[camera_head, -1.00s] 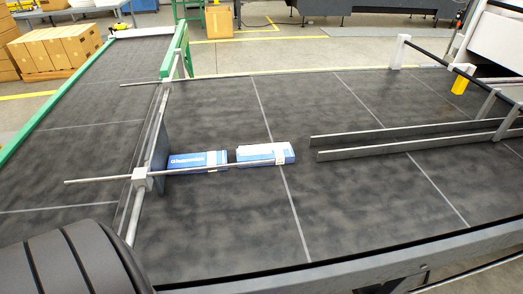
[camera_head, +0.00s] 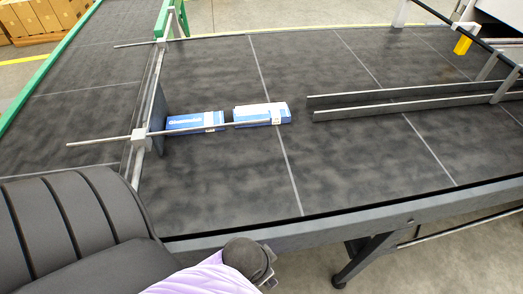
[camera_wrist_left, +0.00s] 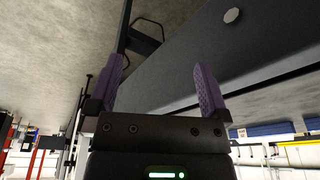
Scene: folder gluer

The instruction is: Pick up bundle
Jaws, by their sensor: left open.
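The bundle shows in the head view as two blue-and-white flat carton stacks lying end to end on the dark belt: a left stack (camera_head: 195,122) against the stop plate and a right stack (camera_head: 263,114) beside it. A thin metal rod crosses in front of them. My left gripper (camera_wrist_left: 160,85) is open and empty in the left wrist view, its purple fingers apart beside a dark beam. Neither gripper's fingers show in the head view; a lilac part of my arm is at the bottom.
The dark belt (camera_head: 225,200) is clear in front of the cartons. Two metal guide rails (camera_head: 410,101) run to the right. A stop plate (camera_head: 157,115) stands at the left. A grey frame edge (camera_head: 350,217) borders the belt's near side.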

